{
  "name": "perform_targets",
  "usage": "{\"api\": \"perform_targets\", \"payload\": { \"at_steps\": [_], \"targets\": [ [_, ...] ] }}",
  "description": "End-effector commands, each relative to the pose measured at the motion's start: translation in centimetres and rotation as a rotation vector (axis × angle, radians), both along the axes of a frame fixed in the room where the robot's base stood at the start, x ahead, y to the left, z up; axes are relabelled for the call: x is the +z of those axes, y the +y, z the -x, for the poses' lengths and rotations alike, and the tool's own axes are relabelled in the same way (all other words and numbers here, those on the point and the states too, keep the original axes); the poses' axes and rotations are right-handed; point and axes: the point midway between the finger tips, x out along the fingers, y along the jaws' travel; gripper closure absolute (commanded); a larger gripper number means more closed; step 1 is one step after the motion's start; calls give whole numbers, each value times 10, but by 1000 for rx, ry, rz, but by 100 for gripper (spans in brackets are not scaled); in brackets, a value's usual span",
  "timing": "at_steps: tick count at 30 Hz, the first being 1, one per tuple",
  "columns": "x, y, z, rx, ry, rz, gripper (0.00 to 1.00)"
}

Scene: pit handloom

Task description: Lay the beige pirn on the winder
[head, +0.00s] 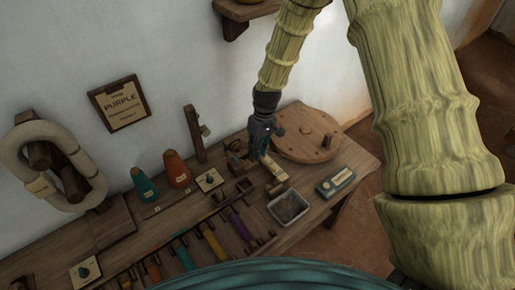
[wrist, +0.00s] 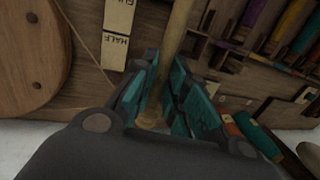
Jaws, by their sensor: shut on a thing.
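The beige pirn (wrist: 178,35) is a slim pale rod between the teal fingers of my gripper (wrist: 160,108) in the wrist view, its far end running out of the top of that view. My gripper (head: 262,150) is shut on it, low over the bench in the head view. The winder's round wooden wheel (head: 310,134) lies just right of my gripper there, and at the left in the wrist view (wrist: 30,60). A thin cord (wrist: 84,42) runs from the wheel. Whether the pirn touches the winder cannot be told.
Coloured pirns (head: 213,241) lie in a rack along the bench front. A metal tray (head: 288,207) and a teal box (head: 336,182) stand front right. Orange (head: 176,169) and teal (head: 145,184) cones stand left. "FULL" and "HALF" cards (wrist: 115,50) lie beside the wheel.

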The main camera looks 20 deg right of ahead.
Motion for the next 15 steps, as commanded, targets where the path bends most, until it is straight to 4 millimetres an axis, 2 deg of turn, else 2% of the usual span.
{"api": "perform_targets", "payload": {
  "at_steps": [15],
  "targets": [
    [-41,0,0,-1,0,0,100]
  ]
}}
